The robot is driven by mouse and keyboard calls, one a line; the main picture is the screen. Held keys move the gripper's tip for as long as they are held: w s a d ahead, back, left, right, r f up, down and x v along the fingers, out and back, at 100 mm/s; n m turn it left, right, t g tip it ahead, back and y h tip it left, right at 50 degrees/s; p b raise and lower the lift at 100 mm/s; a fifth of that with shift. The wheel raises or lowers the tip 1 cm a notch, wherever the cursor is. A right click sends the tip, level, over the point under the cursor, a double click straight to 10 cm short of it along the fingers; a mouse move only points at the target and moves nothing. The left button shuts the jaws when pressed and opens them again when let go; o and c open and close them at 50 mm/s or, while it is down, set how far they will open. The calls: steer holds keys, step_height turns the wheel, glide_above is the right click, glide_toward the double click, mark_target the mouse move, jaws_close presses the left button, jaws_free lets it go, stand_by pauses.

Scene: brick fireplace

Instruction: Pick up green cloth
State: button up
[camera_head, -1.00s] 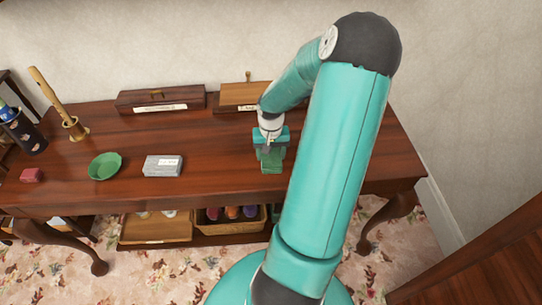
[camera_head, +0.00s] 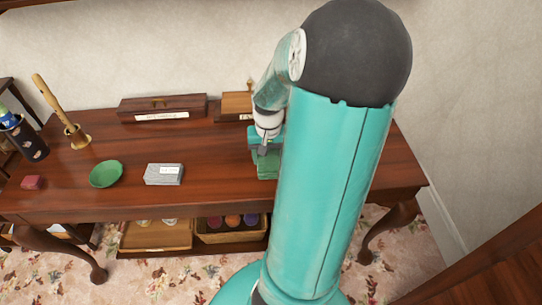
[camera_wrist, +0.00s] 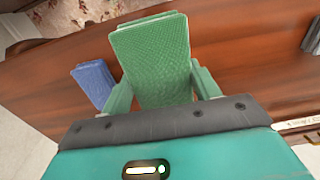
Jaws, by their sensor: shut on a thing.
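The green cloth (camera_wrist: 150,50) is a folded, textured block between my gripper's two fingers in the wrist view. My gripper (camera_wrist: 163,90) is shut on it, one finger on each side. In the head view, my gripper (camera_head: 266,150) is over the right part of the wooden table, and the green cloth (camera_head: 268,167) shows just below it, partly hidden by my arm. I cannot tell whether the cloth touches the tabletop.
A folded blue cloth (camera_wrist: 92,82) lies beside the green one. On the table (camera_head: 215,165) are a grey box (camera_head: 164,175), green bowl (camera_head: 106,174), red block (camera_head: 32,182), mortar with pestle (camera_head: 78,137) and wooden boxes (camera_head: 162,108) at the back. A basket (camera_head: 232,235) stands below.

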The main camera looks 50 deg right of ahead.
mark_target(264, 171)
steer(key=s+a+r, duration=0.1)
steer(key=a, duration=0.1)
steer(key=s+a+r, duration=0.1)
steer(key=a, duration=0.2)
steer(key=s+a+r, duration=0.1)
steer(key=s+a, duration=0.1)
steer(key=shift+a+r, duration=0.3)
steer(key=shift+w, duration=0.1)
steer(key=shift+o, duration=0.9)
steer(key=shift+c, duration=0.5)
